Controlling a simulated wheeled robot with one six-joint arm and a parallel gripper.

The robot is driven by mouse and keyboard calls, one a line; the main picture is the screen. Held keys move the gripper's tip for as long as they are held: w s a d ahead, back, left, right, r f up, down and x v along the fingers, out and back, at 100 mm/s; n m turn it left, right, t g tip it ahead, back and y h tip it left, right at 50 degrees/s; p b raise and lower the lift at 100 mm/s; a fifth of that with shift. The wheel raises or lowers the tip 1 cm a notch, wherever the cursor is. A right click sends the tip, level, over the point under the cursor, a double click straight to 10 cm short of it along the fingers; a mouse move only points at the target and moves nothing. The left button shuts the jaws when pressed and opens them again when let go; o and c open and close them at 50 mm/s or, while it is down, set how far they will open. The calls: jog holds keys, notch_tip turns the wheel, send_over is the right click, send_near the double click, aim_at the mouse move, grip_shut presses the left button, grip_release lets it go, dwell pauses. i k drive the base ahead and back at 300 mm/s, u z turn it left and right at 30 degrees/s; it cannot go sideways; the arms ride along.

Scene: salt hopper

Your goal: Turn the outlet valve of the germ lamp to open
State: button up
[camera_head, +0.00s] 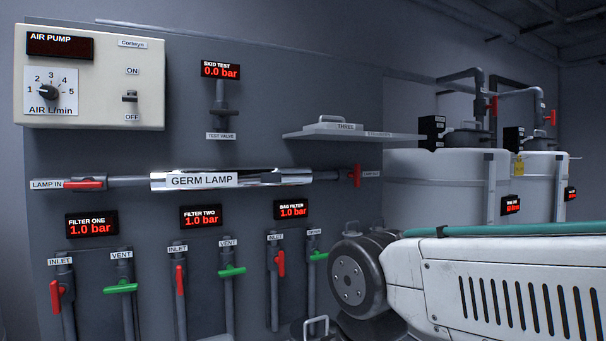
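The germ lamp (203,180) is a shiny horizontal tube with a white name label, mounted across the middle of the grey panel. At its right end, on the pipe, is the outlet valve (356,176) with a red handle. This handle stands roughly upright, across the pipe. A small label beside it is too small to read surely. At the left end, the lamp's inlet valve (84,184), labelled LAMP IN, has its red handle lying along the pipe. My gripper is not in view. Only part of my arm shows at the lower right, below and right of the outlet valve.
A shelf (350,135) juts out above the outlet valve. Below are several filter valves with red and green handles, including the bag filter's inlet valve (279,262). White tanks (435,190) stand at the right. The air pump box (95,75) is at upper left.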

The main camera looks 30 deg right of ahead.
aim_at(356, 174)
jog(key=u, duration=0.25)
jog(key=i, duration=0.6)
jog(key=z, duration=0.6)
jog(key=i, duration=0.55)
jog(key=z, duration=0.6)
